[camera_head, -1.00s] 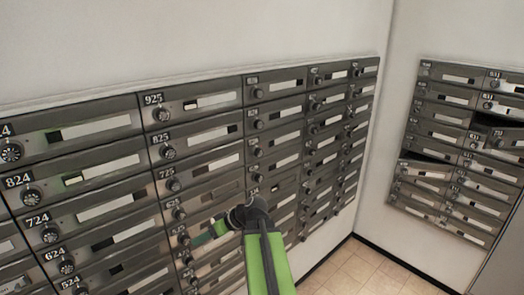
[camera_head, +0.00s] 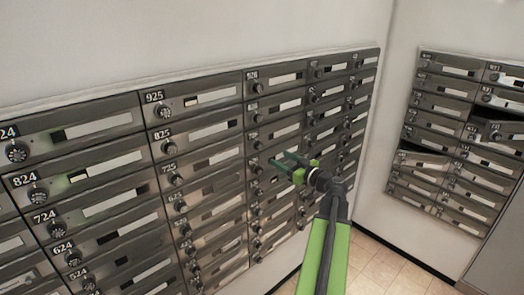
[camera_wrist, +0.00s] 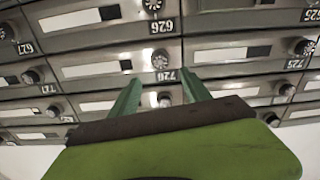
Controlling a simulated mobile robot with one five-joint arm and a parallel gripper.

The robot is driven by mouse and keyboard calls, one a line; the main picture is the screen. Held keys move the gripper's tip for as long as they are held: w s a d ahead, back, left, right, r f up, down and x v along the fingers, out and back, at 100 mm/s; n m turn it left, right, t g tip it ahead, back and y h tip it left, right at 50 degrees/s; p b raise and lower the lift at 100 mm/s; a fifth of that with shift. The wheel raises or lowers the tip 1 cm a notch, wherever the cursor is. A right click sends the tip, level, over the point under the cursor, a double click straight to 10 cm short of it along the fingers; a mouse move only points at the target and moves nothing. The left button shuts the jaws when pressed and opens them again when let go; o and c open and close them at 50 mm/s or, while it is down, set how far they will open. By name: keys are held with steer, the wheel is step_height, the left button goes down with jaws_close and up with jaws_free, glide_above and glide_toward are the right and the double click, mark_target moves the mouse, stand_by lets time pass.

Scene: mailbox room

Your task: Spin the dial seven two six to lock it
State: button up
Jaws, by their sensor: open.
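The dial of mailbox 726 (camera_wrist: 160,62) is a small round grey knob with its number label below it in the wrist view, where the labels appear upside down. It lies just beyond and between my fingertips, with no clear contact. In the head view, the small dark 726 dial (camera_head: 257,142) is in the column under 926, left of my gripper. My gripper (camera_head: 281,158) has green fingers spread apart and empty, pointing at the mailbox wall. The fingers also show in the wrist view (camera_wrist: 158,80), on either side of another knob. The dial's exact setting is too small to read.
The dial of 626 (camera_wrist: 152,5) is directly above in the wrist view. Mailbox 725's knob (camera_wrist: 304,47) is at the right. A second mailbox bank (camera_head: 455,150) with some doors ajar stands on the right wall. Tiled floor (camera_head: 370,265) shows below.

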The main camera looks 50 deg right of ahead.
mark_target(260, 147)
steer(key=w, duration=1.1)
steer(key=shift+d, duration=0.4)
steer(key=shift+s, duration=0.1)
